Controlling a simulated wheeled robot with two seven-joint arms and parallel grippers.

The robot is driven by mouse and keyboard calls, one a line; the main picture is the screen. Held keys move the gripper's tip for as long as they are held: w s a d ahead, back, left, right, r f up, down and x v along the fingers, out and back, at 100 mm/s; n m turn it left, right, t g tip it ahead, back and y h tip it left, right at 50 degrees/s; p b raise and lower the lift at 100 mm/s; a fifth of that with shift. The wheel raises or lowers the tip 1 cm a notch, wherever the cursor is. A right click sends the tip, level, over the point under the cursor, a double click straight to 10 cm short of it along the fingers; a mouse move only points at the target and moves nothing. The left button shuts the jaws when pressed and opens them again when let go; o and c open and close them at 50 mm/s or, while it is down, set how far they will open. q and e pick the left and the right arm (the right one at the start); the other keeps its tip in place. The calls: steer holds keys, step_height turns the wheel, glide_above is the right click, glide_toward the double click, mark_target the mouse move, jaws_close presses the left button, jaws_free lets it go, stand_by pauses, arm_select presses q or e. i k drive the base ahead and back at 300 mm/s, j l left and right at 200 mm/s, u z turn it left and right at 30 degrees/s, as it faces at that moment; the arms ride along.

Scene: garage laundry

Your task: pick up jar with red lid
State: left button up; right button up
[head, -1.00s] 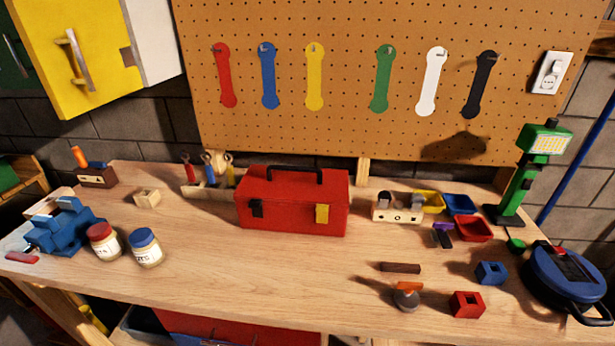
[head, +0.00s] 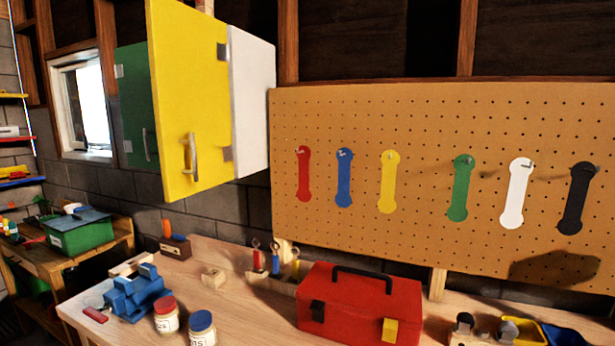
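The jar with the red lid (head: 167,315) stands upright on the wooden workbench (head: 245,315), at the lower left of the head view. A similar jar with a blue lid (head: 202,328) stands close to its right, cut by the picture's lower edge. A blue vise (head: 138,296) sits just left of the red-lidded jar. Neither of my grippers is in view.
A red toolbox (head: 362,305) stands to the right on the bench. A yellow cabinet door (head: 185,100) hangs on the wall above the bench's left part. A green bin (head: 78,235) sits on a side shelf at far left. Bench around the small wooden block (head: 213,277) is mostly clear.

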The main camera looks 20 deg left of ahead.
mark_target(167, 315)
steer(key=u, duration=1.45)
